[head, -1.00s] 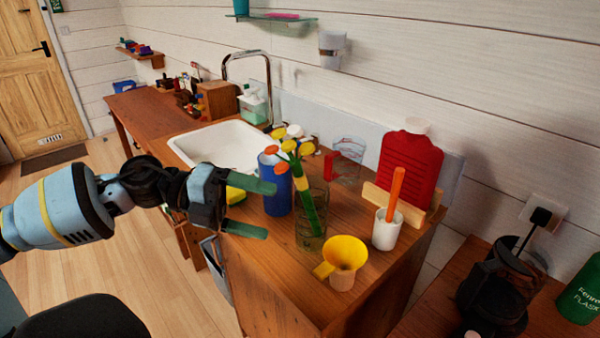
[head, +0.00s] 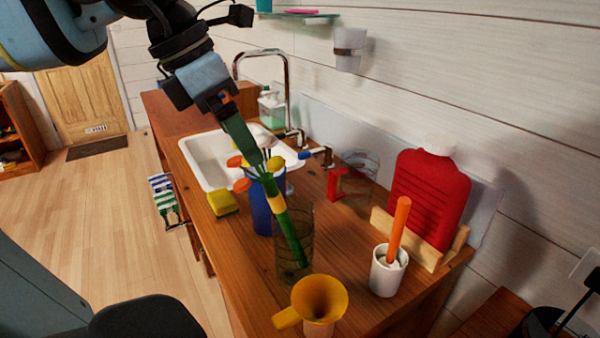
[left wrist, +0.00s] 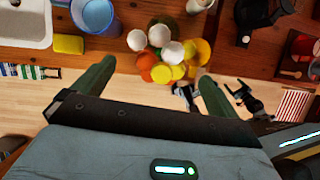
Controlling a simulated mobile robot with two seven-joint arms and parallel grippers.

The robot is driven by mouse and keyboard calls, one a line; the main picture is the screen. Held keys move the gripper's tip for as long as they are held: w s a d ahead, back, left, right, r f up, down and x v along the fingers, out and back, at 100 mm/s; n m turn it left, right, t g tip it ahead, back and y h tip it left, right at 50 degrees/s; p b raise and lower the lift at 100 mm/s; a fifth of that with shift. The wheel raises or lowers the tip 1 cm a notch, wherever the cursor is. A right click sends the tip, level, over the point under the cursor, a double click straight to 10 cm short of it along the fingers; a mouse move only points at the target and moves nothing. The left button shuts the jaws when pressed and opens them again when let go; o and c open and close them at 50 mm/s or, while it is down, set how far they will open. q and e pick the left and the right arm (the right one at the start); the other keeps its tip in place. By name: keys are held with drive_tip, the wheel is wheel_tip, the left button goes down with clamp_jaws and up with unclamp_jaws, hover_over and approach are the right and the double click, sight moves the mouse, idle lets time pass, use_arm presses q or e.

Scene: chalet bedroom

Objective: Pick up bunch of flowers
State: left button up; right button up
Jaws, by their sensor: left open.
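The bunch of flowers (head: 285,222) has orange and yellow heads on green stems. It leans up and to the left in a clear glass (head: 308,232) on the wooden counter. My left gripper (head: 258,156) is open and tilted down over the flower heads, its green fingers at or very close to them. The near finger hides part of the heads. In the left wrist view, the flower heads (left wrist: 165,52), with white ones among them, show ahead, between the two apart fingers of my left gripper (left wrist: 157,72). I cannot tell whether they touch.
A blue cup (head: 262,212) stands just behind the glass. A yellow funnel (head: 320,298) is in front, and a white cup (head: 388,272) with an orange handle is at right. A red bottle (head: 430,195), sponge (head: 222,203) and sink (head: 208,165) are nearby.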

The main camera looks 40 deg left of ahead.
sight(259, 170)
use_arm(q)
drive_tip(key=shift+w+d, duration=0.15)
drive_tip(key=shift+w, duration=0.3)
drive_tip(key=shift+s, duration=0.2)
drive_tip(key=shift+f, duration=0.25)
drive_tip(key=shift+x, duration=0.9)
drive_tip(key=shift+w+f, duration=0.15)
drive_tip(key=shift+f, duration=0.3)
drive_tip(key=x, duration=0.4)
drive_tip(key=shift+f, duration=0.3)
drive_tip(key=c, duration=1)
use_arm(e)
drive_tip(key=shift+s+f, duration=0.1)
drive_tip(key=shift+s, duration=0.05)
